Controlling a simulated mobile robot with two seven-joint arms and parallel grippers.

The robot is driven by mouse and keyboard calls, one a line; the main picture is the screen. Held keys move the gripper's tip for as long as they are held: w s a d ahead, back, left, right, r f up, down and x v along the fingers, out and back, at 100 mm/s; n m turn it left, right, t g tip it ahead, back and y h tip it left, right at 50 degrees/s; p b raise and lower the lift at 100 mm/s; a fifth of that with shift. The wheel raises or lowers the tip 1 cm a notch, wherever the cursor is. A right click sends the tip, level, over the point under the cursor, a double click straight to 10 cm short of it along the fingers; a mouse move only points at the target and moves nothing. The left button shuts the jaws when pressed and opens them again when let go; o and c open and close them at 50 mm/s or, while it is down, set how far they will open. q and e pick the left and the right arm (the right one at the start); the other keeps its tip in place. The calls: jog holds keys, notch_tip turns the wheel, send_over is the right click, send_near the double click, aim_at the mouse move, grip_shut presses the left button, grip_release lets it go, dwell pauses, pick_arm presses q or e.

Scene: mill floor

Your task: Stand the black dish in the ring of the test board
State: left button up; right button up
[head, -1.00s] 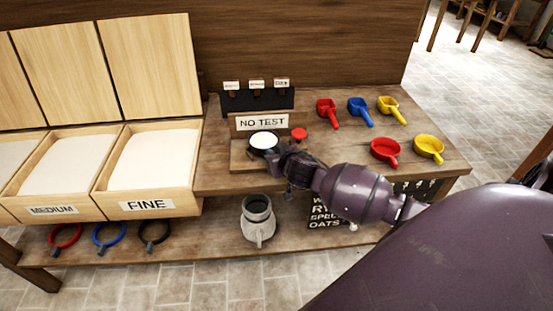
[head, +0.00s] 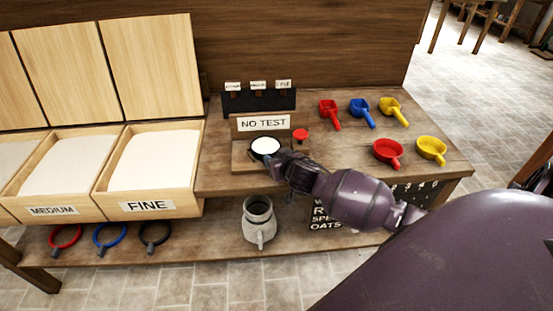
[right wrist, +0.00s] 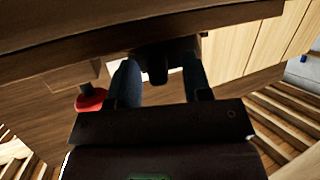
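The black dish (head: 265,147), filled with white, rests level on the wooden test board (head: 240,161), in front of the NO TEST sign (head: 263,123). The ring is hidden under or behind the dish, so its exact seat cannot be told. My right gripper (head: 273,164) is at the dish's near side. In the right wrist view my right gripper (right wrist: 160,92) is open, with its two fingers on either side of the dish's black handle (right wrist: 157,70) and gaps between. My left gripper is not in view.
A red knob (head: 301,136) stands on the board right of the dish. Red (head: 388,151) and yellow (head: 432,149) dishes and several scoops lie farther right. The FINE bin (head: 148,206) is at left. A grey jug (head: 258,222) stands on the lower shelf.

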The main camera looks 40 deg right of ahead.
jog(key=shift+s, duration=0.15)
jog(key=p+v, duration=0.1)
jog(key=v, duration=0.9)
jog(key=shift+s+p, duration=0.25)
jog(key=shift+p, duration=0.05)
jog(key=shift+a+r, duration=0.1)
jog(key=shift+r, duration=0.05)
